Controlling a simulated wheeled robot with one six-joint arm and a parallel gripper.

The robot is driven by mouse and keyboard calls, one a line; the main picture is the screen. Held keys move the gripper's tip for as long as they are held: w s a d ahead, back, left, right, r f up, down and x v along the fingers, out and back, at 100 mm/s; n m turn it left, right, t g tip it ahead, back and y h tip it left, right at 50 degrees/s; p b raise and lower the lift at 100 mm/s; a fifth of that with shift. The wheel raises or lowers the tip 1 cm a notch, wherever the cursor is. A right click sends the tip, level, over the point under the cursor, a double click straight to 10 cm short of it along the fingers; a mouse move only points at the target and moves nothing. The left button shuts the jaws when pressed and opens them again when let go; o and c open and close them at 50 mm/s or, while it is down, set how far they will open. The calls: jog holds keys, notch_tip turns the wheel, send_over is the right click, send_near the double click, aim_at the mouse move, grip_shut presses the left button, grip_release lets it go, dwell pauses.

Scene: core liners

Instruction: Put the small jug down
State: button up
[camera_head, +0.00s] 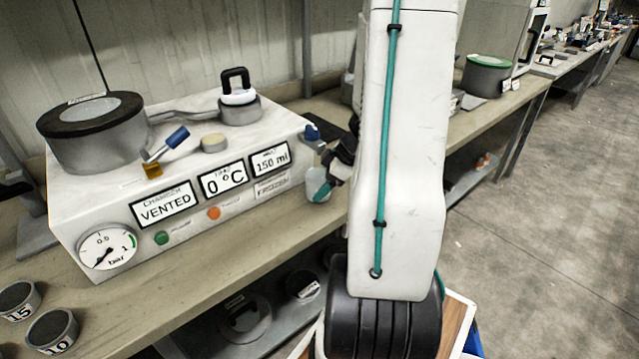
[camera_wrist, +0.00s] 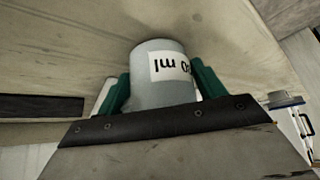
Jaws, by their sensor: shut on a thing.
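The small jug (camera_wrist: 152,94) is a pale grey cylinder with a white label, of which "0 ml" can be read upside down in the wrist view. My gripper (camera_wrist: 163,82) is shut on it, with one green finger on each side. In the head view the jug (camera_head: 314,182) is a small pale shape beside the right end of the white machine, over the bench. My arm and gripper hide part of it there. I cannot tell whether its base touches the bench.
The white machine (camera_head: 215,185) bears a pressure gauge, "VENTED", "0 °C" and "150 ml" signs, and a lidded grey chamber (camera_head: 95,135). A blue-handled valve (camera_head: 312,134) sticks out near my gripper. Small labelled cups (camera_head: 52,330) stand at the bench's left. Bare bench (camera_head: 190,300) runs before the machine.

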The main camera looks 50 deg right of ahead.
jog(key=shift+f, duration=0.1)
jog(key=o, duration=1)
jog(key=v, duration=1.2)
